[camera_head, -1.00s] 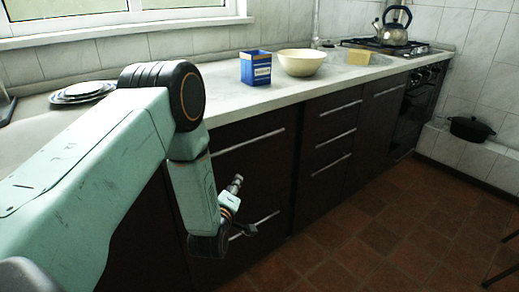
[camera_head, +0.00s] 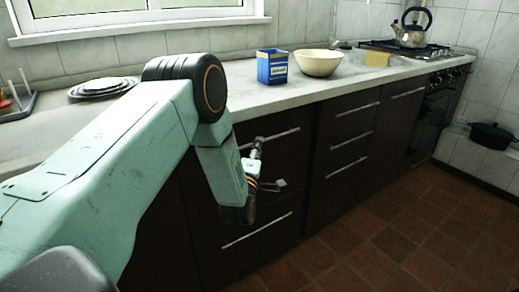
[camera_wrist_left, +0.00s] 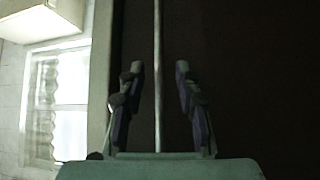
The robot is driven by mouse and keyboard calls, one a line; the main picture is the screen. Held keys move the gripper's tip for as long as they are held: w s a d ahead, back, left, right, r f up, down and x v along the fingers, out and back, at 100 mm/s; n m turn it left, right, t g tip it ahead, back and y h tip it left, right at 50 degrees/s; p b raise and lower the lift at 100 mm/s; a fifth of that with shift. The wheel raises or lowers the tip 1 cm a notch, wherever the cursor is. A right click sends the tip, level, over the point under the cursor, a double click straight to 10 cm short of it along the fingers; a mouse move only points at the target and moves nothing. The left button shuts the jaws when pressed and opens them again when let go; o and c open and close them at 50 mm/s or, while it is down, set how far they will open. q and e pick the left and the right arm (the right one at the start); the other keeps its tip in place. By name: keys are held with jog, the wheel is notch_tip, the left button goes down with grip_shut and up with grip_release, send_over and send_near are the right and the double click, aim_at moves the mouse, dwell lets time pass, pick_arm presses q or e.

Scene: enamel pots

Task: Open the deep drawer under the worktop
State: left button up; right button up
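The dark brown drawer fronts (camera_head: 220,205) under the worktop (camera_head: 240,98) carry long metal bar handles. At the left, one handle (camera_head: 284,134) sits high and another (camera_head: 256,230) sits low. My left gripper (camera_head: 270,164) is in front of these fronts, between the two handles in the head view. In the left wrist view its two fingers (camera_wrist_left: 160,67) are apart, with a bar handle (camera_wrist_left: 157,25) running between them. The fingers are not closed on it; whether they touch it I cannot tell. My right gripper is not in view.
A blue box (camera_head: 272,67) and a cream bowl (camera_head: 318,63) stand on the worktop. Plates (camera_head: 103,87) lie at the left, a kettle (camera_head: 410,28) is on the hob. A black pot (camera_head: 493,135) is at the right. The tiled floor (camera_head: 380,250) looks clear.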

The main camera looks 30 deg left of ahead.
pick_arm(q)
jog(key=shift+x, duration=1.2)
grip_shut()
